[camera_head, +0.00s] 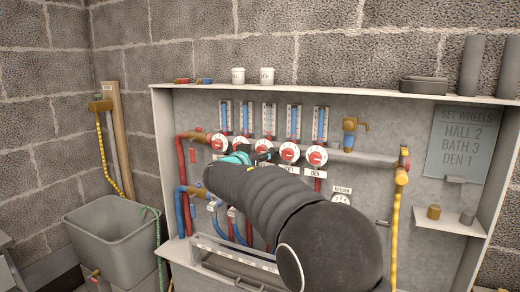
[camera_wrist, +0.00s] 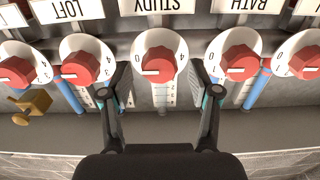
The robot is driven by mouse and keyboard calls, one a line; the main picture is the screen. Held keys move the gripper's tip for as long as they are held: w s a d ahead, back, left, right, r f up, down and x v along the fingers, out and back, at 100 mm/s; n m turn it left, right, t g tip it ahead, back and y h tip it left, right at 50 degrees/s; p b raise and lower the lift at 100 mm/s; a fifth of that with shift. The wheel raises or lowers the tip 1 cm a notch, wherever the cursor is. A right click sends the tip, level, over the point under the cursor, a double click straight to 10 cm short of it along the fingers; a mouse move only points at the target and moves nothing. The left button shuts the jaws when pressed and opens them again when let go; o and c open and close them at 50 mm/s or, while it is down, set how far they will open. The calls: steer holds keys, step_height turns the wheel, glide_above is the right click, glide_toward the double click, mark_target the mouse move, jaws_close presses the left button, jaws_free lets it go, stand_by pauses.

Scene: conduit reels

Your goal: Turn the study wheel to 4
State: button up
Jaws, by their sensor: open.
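The study wheel (camera_wrist: 158,68) is a red knob on a round white dial, in the middle of the wrist view, which sees it upside down under the STUDY label (camera_wrist: 162,6). The knob's white mark points left in that view, toward the 0 side; a 4 shows at the dial's right. My gripper (camera_wrist: 160,88) is open, one finger on each side of this dial, with visible gaps to the red knob. In the head view, my gripper (camera_head: 254,157) is at the row of wheels, and my arm partly hides the study wheel (camera_head: 264,146).
The loft wheel (camera_wrist: 82,68) and bath wheel (camera_wrist: 240,65) stand close outside my fingers. Clear gauge tubes (camera_head: 269,117) rise above the wheels. A sign (camera_head: 462,140) reads Hall 2, Bath 3, Den 1. A yellow pipe (camera_head: 396,215) is at the panel's right.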

steer(key=shift+w+d, duration=0.15)
steer(key=shift+w, duration=0.2)
steer(key=shift+c, duration=0.3)
steer(key=c, duration=1.1)
